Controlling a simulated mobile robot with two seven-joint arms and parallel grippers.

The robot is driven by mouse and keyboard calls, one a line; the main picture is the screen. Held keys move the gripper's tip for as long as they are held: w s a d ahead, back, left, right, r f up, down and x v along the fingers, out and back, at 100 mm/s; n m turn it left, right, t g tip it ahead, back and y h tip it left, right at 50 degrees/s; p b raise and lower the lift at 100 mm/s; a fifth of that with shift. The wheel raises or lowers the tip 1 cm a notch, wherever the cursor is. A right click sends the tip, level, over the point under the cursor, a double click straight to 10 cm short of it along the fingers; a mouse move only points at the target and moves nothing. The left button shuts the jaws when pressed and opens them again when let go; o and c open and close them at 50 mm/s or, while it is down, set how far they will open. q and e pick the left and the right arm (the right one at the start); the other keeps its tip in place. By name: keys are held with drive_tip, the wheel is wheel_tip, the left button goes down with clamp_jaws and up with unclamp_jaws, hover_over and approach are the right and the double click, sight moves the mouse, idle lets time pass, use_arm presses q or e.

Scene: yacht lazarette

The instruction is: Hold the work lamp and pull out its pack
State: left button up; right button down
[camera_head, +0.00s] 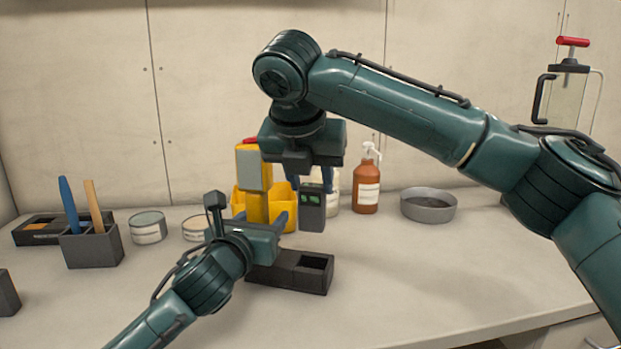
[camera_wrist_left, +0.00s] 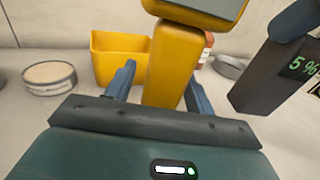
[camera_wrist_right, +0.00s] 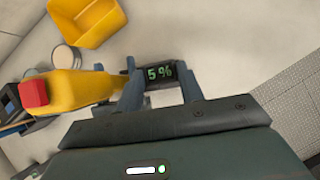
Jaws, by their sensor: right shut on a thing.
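The work lamp is yellow with a grey face and a red top (camera_head: 252,168); it stands upright and also shows in the left wrist view (camera_wrist_left: 168,70) and the right wrist view (camera_wrist_right: 75,88). My left gripper (camera_head: 250,208) is open, its fingers on either side of the lamp's yellow handle, with visible gaps. My right gripper (camera_head: 312,180) is shut on the dark pack (camera_head: 312,212), held off the table to the right of the lamp, apart from it. The pack's green display reads 5% in the right wrist view (camera_wrist_right: 160,73).
A black block with an open slot (camera_head: 315,275) lies in front. Yellow bin (camera_head: 285,203), spray bottle (camera_head: 366,185) and grey round dish (camera_head: 428,206) stand behind. Cans (camera_head: 148,228), a tool holder (camera_head: 92,248) and a black tray (camera_head: 35,230) are left.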

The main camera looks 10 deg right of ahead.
use_arm(q)
drive_tip(key=shift+o, duration=0.2)
drive_tip(key=v, duration=1.2)
drive_tip(key=o, duration=0.8)
drive_tip(key=shift+c, duration=0.2)
use_arm(e)
drive_tip(key=shift+r+p, duration=1.9)
use_arm(q)
drive_tip(key=s+a+r, duration=0.2)
drive_tip(key=s+a, duration=0.1)
drive_tip(key=s, duration=0.3)
drive_tip(key=shift+s, duration=0.2)
